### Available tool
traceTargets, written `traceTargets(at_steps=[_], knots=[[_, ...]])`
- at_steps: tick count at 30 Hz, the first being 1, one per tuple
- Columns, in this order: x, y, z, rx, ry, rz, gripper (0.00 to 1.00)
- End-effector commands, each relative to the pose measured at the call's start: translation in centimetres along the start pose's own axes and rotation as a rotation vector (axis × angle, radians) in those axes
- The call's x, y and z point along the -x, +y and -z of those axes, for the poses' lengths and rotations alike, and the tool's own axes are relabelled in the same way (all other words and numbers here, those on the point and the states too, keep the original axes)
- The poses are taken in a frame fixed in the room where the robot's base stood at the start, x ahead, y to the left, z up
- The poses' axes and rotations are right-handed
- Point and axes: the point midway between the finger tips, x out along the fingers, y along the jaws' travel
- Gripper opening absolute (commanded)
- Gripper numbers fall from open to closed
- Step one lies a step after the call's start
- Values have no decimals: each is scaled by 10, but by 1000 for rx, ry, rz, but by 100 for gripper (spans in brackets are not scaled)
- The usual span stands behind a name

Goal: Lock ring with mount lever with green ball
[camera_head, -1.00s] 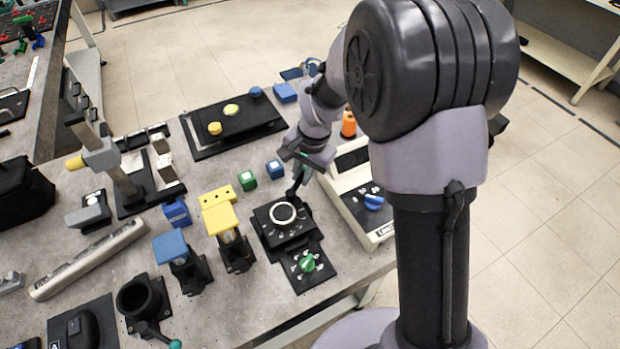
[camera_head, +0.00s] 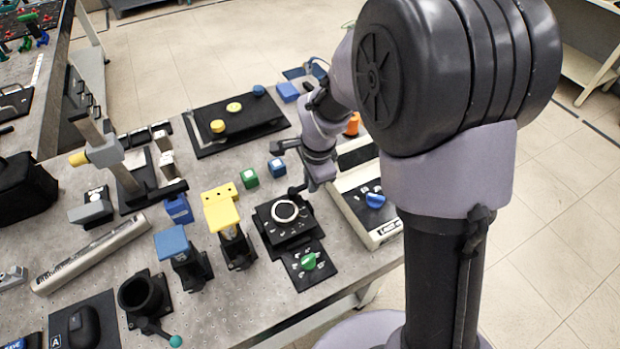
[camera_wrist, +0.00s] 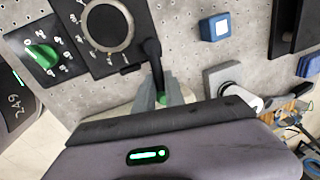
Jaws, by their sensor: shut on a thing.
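The ring mount (camera_head: 262,222) is a black square plate with a pale ring (camera_head: 284,211) in its middle, on the grey table. In the wrist view the mount (camera_wrist: 87,60) and ring (camera_wrist: 107,25) show at the upper left. A black lever (camera_wrist: 152,55) runs from the mount's corner toward my gripper (camera_wrist: 162,94). Its green ball (camera_wrist: 162,99) sits between the fingers, which are shut on it. In the head view my wrist hides the fingers and the ball.
A green knob (camera_head: 309,261) on a black plate adjoins the mount. Another black holder (camera_head: 139,297) with a teal-ball lever stands front left. Blue (camera_head: 277,167) and green (camera_head: 249,177) cubes lie behind the mount. A control box (camera_head: 369,215) stands close on the right.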

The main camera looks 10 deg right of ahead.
Motion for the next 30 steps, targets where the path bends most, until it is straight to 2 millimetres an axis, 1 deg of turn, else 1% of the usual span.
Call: traceTargets(at_steps=[15,16,18,19,27,30], knots=[[1,0,2,-17,5,4,0],[1,0,2,-17,5,3,20],[1,0,1,-17,5,3,34],[1,0,1,-17,5,2,36],[1,1,0,-16,4,0,36],[8,0,0,-16,4,1,36]])
